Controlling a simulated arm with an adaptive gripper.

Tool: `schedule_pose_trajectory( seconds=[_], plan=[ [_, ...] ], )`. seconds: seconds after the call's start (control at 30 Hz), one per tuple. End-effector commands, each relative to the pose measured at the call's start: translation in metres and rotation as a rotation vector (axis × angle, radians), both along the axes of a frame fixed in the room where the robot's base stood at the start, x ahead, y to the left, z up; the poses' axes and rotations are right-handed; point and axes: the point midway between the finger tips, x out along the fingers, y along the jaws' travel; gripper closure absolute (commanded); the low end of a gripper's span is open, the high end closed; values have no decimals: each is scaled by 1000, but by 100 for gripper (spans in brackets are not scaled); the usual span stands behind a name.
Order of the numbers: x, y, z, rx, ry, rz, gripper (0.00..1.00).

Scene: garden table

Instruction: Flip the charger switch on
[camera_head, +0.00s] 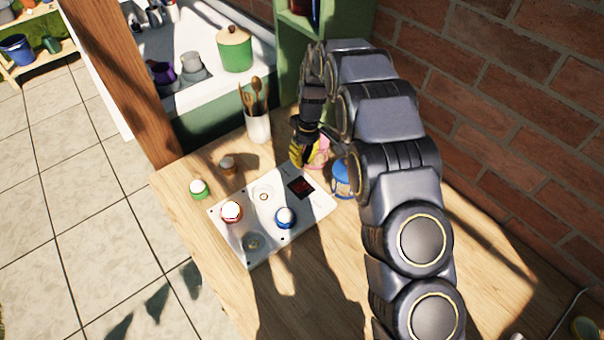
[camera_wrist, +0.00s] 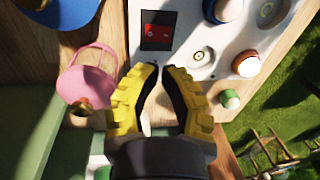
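The charger (camera_head: 277,197) is a pale, flat board on the wooden table; part of it (camera_wrist: 190,58) shows at the top of the wrist view. It has a dark panel (camera_head: 301,187) at its far right end. In the wrist view the panel (camera_wrist: 147,42) carries a red switch-like part (camera_wrist: 157,33); I cannot tell its position. My gripper (camera_head: 300,156), with yellow fingertips, is just beyond the panel. In the wrist view my gripper (camera_wrist: 162,70) is slightly open and empty, its tips just below the panel and apart from the red part.
A red-and-white lantern (camera_head: 231,212) and a blue-and-white one (camera_head: 285,217) sit on the board. A pink lantern (camera_wrist: 85,75) and a blue one (camera_head: 343,178) stand close beside my gripper. Green (camera_head: 199,189) and brown (camera_head: 227,164) ones stand left; a utensil cup (camera_head: 257,126) stands behind.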

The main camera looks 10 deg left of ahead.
Motion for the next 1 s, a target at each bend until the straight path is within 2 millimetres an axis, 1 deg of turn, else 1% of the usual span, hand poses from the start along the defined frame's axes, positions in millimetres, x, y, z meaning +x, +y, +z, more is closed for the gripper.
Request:
schedule_pose_trajectory(
  seconds=[0.03,0.1,0.2,0.3,0.43,0.73,0.9,1.0],
  plan=[
    [3,-1,13,1,-8,-1,100],
    [4,-1,27,2,-7,0,100],
    [6,-2,41,2,-11,1,100],
    [6,-3,50,2,-6,1,100],
    [5,-4,55,1,-4,2,100],
    [5,-3,56,2,-4,2,100],
    [1,-1,65,-4,-18,-2,100],
    [1,-2,64,-5,-17,-4,100]
  ],
)
